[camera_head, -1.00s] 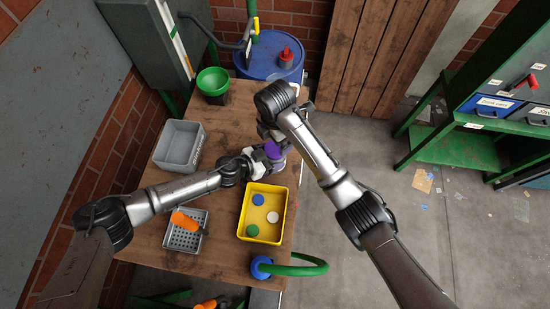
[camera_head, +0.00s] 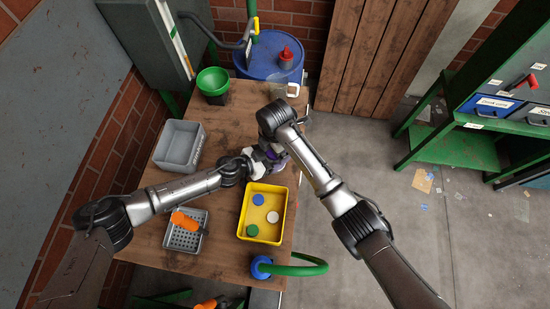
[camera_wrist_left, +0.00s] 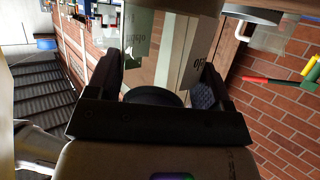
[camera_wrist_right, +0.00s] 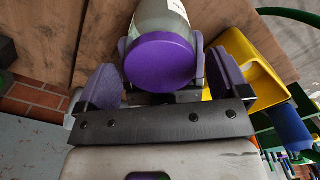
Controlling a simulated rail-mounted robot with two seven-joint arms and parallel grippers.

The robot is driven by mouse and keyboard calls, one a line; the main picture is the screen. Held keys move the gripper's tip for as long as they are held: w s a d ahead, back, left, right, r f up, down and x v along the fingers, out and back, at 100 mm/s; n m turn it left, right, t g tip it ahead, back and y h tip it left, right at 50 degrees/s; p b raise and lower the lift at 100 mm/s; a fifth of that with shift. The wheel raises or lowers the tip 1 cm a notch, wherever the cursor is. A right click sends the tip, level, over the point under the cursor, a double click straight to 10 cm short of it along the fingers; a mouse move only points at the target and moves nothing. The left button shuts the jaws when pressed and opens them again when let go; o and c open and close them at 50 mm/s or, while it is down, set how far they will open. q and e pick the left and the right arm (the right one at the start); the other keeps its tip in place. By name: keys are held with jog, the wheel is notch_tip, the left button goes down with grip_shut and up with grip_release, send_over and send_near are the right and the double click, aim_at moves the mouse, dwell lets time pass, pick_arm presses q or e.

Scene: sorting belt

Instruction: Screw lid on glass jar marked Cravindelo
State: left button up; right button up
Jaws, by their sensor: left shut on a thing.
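The glass jar (camera_wrist_right: 158,18) stands at the right side of the table, with a purple lid (camera_wrist_right: 160,62) over its mouth. I cannot tell whether the lid is threaded on. My left gripper (camera_head: 258,160) is shut on the jar from the left; the left wrist view shows the jar's pale label (camera_wrist_left: 197,62), partly readable, between the fingers. My right gripper (camera_wrist_right: 163,82) is open, its purple-padded fingers either side of the lid with gaps showing. In the head view the grippers hide most of the jar.
A grey bin (camera_head: 166,162), a perforated tray (camera_head: 172,246) with an orange-handled tool, a green bowl (camera_head: 213,75) and a clear pitcher (camera_head: 292,88) are also on the table.

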jog(key=c, duration=0.9)
jog(key=shift+c, duration=0.2)
jog(key=m, duration=0.6)
jog(key=shift+m, duration=0.4)
jog(key=o, duration=1)
jog(key=shift+a, duration=0.1)
jog(key=shift+r, duration=2.25)
